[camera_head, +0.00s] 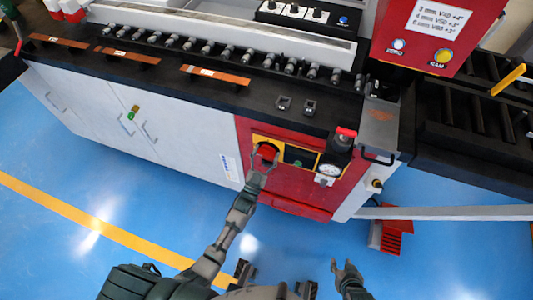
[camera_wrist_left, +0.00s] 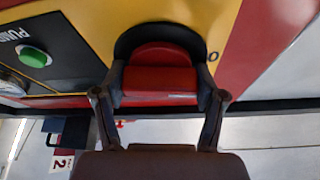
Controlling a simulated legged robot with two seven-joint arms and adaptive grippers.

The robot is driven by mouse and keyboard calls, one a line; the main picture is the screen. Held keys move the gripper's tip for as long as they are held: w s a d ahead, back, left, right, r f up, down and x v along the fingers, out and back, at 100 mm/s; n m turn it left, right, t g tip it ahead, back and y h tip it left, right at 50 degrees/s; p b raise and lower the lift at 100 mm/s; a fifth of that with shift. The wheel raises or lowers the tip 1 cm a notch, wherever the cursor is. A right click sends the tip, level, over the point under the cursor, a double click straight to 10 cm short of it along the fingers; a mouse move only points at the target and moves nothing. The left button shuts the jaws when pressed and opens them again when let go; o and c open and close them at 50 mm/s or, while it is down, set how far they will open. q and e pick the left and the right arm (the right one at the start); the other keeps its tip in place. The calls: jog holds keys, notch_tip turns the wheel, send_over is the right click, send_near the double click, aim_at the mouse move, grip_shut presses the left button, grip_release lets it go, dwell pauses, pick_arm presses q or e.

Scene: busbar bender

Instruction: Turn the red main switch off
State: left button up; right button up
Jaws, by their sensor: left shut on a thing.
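The red main switch (camera_wrist_left: 160,80) sits on a yellow plate (camera_wrist_left: 90,20) on the machine's red front panel. In the left wrist view its red handle lies between the two fingers of my left gripper (camera_wrist_left: 160,100), which is shut on it. In the head view the left gripper (camera_head: 262,160) reaches up to the switch (camera_head: 267,151) and partly covers it. A "0" mark shows on the plate beside the switch. My right gripper (camera_head: 346,268) hangs low over the blue floor, away from the machine; its finger opening is too small to tell.
A green pump button (camera_wrist_left: 34,57) sits beside the switch. A gauge (camera_head: 329,170) and a red-topped part (camera_head: 345,132) are to the right. Copper bars (camera_head: 215,76) lie on the black bench top. A red pedal (camera_head: 390,236) stands on the floor, which is otherwise mostly clear.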

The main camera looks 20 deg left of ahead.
pick_arm(q)
jog(key=shift+s+f+n+y, duration=0.1)
jog(key=shift+f+n+y, duration=0.2)
jog(key=shift+n, duration=0.4)
jog(key=shift+s+f+n+y, duration=0.1)
jog(key=shift+f+n+y, duration=0.15)
jog(key=shift+n, duration=0.45)
jog(key=shift+n+y, duration=0.25)
jog(key=shift+n, duration=0.05)
jog(key=o, duration=1)
jog(key=shift+c, duration=0.2)
jog(key=shift+o, duration=1)
jog(key=shift+w, duration=0.1)
jog(key=shift+r, duration=0.25)
jog(key=v, duration=1.2)
